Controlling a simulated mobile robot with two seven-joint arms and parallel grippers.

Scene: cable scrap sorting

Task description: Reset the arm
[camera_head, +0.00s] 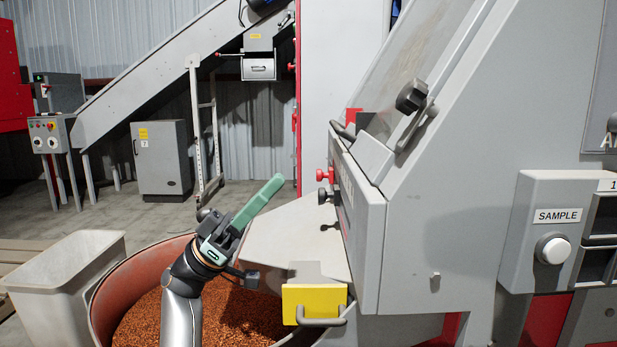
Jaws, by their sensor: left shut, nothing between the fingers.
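My left arm rises from the bottom of the head view, over a large red-rimmed drum of copper-coloured granules. My left gripper (273,187) has green fingers pressed together and pointing up and to the right. It is shut and holds nothing. It is in front of the machine's grey sloping chute (290,238), and I cannot tell the exact gap between them. My right gripper does not show.
The red-rimmed drum (128,278) stands below, with a grey bin (62,265) to its left. A yellow flap with a handle (309,303) is right of my arm. The large grey machine (440,230) with a SAMPLE button (553,249) fills the right. Open floor lies behind, left of centre.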

